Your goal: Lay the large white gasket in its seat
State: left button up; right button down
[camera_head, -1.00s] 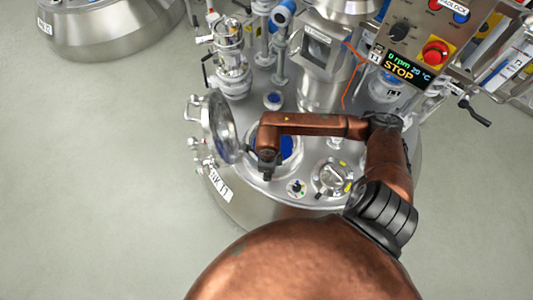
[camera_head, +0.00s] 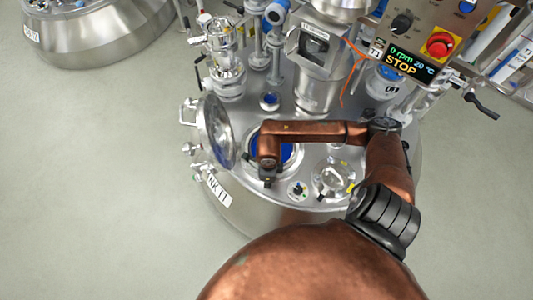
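My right arm reaches in over the top of the reactor vessel (camera_head: 232,207). Its small dark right gripper (camera_head: 268,178) points down at the left edge of a round manway opening (camera_head: 288,158) with a blue inside. The arm covers much of this opening. I cannot tell whether the gripper is open or shut, or whether it holds anything. The manway's round hinged lid (camera_head: 217,132) stands open to the left of it. I cannot make out a large white gasket; the seat is not clearly visible either. My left gripper is not in view.
A small round glass port (camera_head: 333,179) and a small fitting (camera_head: 298,189) lie right of the gripper. Glass and steel pipework (camera_head: 228,65) rises behind. A control panel with a red stop button (camera_head: 438,45) hangs at upper right.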

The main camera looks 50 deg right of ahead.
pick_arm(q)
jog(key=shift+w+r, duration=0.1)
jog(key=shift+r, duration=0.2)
pick_arm(e)
jog(key=shift+f, duration=0.3)
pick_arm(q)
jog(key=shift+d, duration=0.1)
pick_arm(e)
jog(key=c, duration=1.6)
grip_release()
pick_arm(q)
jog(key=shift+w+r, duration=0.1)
pick_arm(e)
jog(key=shift+r, duration=0.1)
notch_tip(320, 180, up, 6)
jog(key=p, duration=0.4)
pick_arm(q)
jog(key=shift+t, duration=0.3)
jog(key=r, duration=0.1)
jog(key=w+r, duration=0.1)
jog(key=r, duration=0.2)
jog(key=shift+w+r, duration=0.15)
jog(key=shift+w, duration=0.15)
